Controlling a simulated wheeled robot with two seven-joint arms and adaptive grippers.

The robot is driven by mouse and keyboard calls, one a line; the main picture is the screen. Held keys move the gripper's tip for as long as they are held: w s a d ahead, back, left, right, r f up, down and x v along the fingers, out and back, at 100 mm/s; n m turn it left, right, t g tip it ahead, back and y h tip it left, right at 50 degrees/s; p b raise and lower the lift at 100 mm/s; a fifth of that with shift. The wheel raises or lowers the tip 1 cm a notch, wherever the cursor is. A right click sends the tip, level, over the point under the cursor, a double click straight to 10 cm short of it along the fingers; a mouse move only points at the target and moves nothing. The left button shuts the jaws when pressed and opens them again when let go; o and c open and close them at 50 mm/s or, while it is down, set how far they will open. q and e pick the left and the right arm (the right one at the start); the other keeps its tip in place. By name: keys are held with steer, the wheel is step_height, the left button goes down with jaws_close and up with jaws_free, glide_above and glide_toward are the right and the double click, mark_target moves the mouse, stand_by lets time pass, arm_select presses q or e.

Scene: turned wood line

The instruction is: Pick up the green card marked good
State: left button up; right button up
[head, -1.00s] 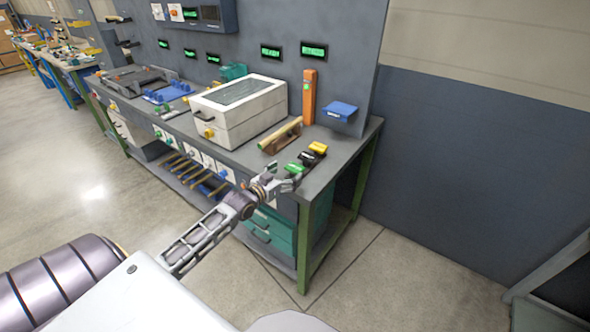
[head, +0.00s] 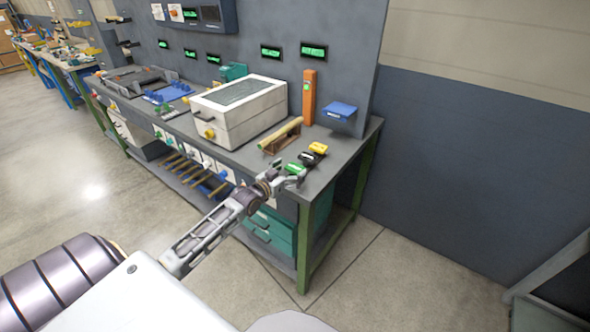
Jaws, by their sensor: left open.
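The green card (head: 294,167) lies on the right part of the grey workbench, at the near end of a short row of cards. A black card (head: 308,158) and a yellow card (head: 318,147) lie behind it. The writing on the cards is too small to read. My left gripper (head: 291,179) is open at the bench's front edge, just in front of the green card and partly over its near side. I cannot tell whether it touches the card. My right gripper is out of view.
A wooden cylinder on a brown stand (head: 281,137) is behind and left of the cards. A white box with a window lid (head: 238,110), an orange post (head: 309,97) and a blue wall tray (head: 339,111) stand further back. The bench top (head: 335,157) is bare right of the cards.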

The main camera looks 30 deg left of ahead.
mark_target(294, 168)
arm_select(q)
steer(key=shift+w+d+f, duration=0.1)
steer(key=shift+w+f, duration=0.1)
steer(key=shift+w, duration=1.45)
steer(key=c, duration=0.9)
